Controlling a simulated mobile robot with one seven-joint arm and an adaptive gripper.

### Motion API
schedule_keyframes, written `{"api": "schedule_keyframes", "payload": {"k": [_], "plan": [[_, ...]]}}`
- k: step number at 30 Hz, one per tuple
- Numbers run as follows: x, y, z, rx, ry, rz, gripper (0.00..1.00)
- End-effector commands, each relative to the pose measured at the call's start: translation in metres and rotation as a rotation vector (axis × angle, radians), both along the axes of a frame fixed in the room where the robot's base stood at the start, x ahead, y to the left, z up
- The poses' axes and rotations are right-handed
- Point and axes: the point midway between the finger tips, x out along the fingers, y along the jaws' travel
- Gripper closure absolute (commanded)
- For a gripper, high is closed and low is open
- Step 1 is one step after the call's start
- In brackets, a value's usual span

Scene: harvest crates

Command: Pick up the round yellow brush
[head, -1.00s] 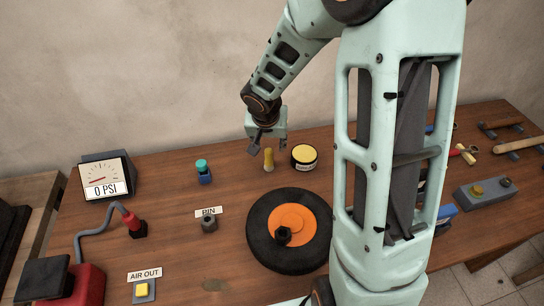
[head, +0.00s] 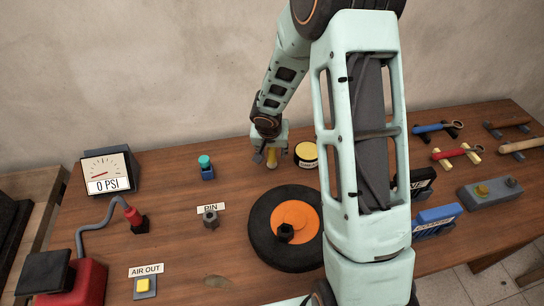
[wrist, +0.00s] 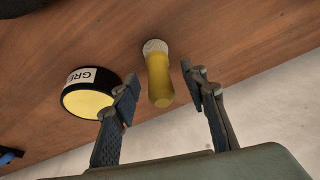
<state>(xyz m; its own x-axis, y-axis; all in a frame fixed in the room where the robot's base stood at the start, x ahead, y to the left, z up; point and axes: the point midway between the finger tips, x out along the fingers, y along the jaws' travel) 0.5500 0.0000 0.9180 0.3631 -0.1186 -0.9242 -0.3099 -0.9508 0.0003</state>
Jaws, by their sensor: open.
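The round yellow brush (wrist: 158,80) stands on the wooden table, a yellow handle with pale bristles at one end. In the head view the brush (head: 271,159) is partly covered by my gripper (head: 268,155). In the wrist view my gripper (wrist: 163,92) is open, with one finger on each side of the brush handle and a gap on both sides. The brush lies between the fingertips or just beyond them; the exact depth is hard to tell.
A round black tin with a yellow top (head: 306,152) stands close beside the brush; in the wrist view the tin (wrist: 88,95) is right by the left finger. A wheel with an orange hub (head: 272,221) lies nearer. A blue bottle with teal cap (head: 206,171) stands left.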

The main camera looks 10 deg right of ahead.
Motion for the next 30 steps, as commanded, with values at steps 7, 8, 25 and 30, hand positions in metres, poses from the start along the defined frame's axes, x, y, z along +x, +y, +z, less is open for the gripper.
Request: {"api": "schedule_keyframes", "payload": {"k": [7, 8, 25, 30], "plan": [[0.000, 0.000, 0.001, 0.001, -0.001, 0.000, 0.72], [0.000, 0.000, 0.001, 0.001, -0.001, 0.000, 0.75], [0.001, 0.000, 0.004, 0.000, -0.002, 0.000, 1.00], [0.001, 0.000, 0.018, 0.001, -0.004, 0.000, 1.00]]}}
